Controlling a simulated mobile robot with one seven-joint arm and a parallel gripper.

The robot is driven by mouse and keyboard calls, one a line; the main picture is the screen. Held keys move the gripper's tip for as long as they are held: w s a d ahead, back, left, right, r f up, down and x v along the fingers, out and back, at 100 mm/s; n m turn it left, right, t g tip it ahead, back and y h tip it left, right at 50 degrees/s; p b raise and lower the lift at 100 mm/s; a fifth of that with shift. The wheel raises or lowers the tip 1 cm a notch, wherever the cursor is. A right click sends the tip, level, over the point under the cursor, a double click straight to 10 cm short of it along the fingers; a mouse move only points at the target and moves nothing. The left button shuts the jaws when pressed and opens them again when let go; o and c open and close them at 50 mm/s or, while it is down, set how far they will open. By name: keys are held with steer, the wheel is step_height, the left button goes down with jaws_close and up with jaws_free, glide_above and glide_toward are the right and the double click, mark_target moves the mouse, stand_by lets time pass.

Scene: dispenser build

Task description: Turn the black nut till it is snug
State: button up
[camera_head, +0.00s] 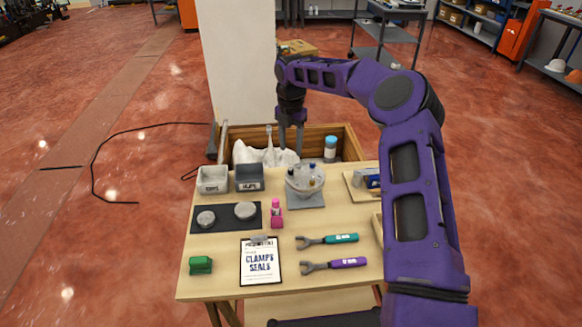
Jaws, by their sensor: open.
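My gripper (291,138) points down at the back of the workbench, over the wooden crate, with its two fingers apart and nothing visible between them. The dispenser (304,182) is a clear round body with several small dark and coloured fittings on top. It stands on a grey plate (306,201) in front of the gripper. I cannot pick out the black nut for certain; the fittings are too small to tell apart. A teal-handled wrench (338,239) and a purple-handled wrench (345,263) lie on the front right of the bench.
The wooden crate (350,146) holds white cloth (265,156) and a blue-capped bottle (330,149). Two small bins (213,180) (249,178), a black mat (225,226) with two round parts, a pink bottle (276,213), a clipboard (261,263) and a green block (201,265) occupy the left and middle.

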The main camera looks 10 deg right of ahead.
mark_target(291, 171)
step_height(291, 171, down, 9)
steer(key=shift+r, duration=0.1)
stand_by(0.3)
jaws_close()
